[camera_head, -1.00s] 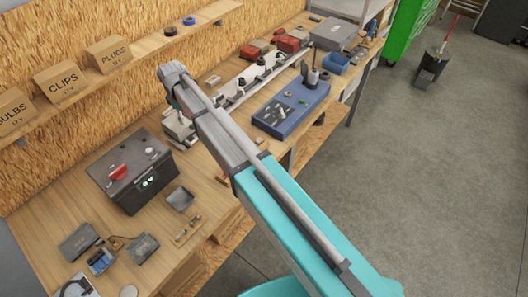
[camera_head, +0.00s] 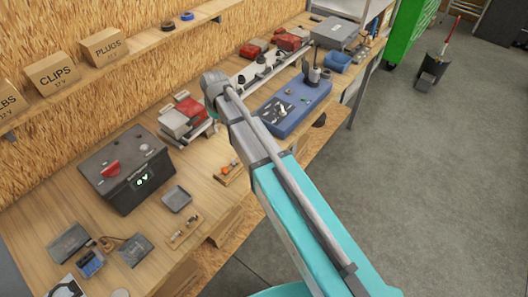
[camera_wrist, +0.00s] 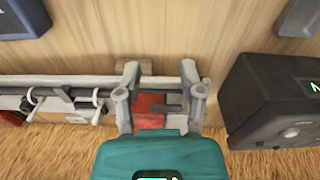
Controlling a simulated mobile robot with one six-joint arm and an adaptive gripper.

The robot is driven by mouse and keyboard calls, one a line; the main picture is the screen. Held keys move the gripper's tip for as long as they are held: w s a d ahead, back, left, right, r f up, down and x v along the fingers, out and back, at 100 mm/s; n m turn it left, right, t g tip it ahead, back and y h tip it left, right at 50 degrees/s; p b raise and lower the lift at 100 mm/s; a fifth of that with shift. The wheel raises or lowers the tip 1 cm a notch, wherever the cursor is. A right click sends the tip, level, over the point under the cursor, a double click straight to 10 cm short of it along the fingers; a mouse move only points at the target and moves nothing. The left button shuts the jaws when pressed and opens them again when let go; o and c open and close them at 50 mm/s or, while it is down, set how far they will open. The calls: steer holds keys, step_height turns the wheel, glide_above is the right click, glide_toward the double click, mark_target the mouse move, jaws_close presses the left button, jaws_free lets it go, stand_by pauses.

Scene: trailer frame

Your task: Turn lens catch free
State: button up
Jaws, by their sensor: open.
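My gripper (camera_wrist: 160,82) is open in the wrist view, its two grey fingers spread on either side of a red lens (camera_wrist: 150,112). A dark grey bar shows beside the lens between the fingers; I cannot tell whether it is the catch. I cannot tell whether the fingers touch anything. The lens sits at the end of a pale trailer rail (camera_wrist: 65,82). In the head view the red lens (camera_head: 190,107) shows left of my arm's end, with pale and grey parts around it.
A black battery box (camera_head: 127,172) stands close by; it also shows right of the gripper in the wrist view (camera_wrist: 265,100). A small grey dish (camera_head: 176,198) sits in front. The plywood wall rises behind the bench.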

steer(key=s+d+f+m+b, duration=0.2)
steer(key=d, duration=0.3)
steer(key=s+d+f+m+b, duration=0.2)
steer(key=d+f+b, duration=0.1)
steer(key=d, duration=0.2)
steer(key=s+d+f+m+b, duration=0.1)
steer(key=d+f+m+b, duration=0.1)
steer(key=d, duration=0.3)
steer(key=shift+s+d+f+t, duration=0.25)
steer(key=shift+s+f+t, duration=0.1)
steer(key=shift+s+t, duration=0.05)
steer(key=shift+d, duration=0.1)
steer(key=s+d+m, duration=0.2)
steer(key=s+d, duration=0.2)
steer(key=d, duration=0.3)
steer(key=s+d+m+g, duration=0.1)
steer(key=s+d+m, duration=0.1)
steer(key=s+d, duration=0.3)
steer(key=shift+d+m, duration=0.4)
steer(key=shift+d, duration=0.6)
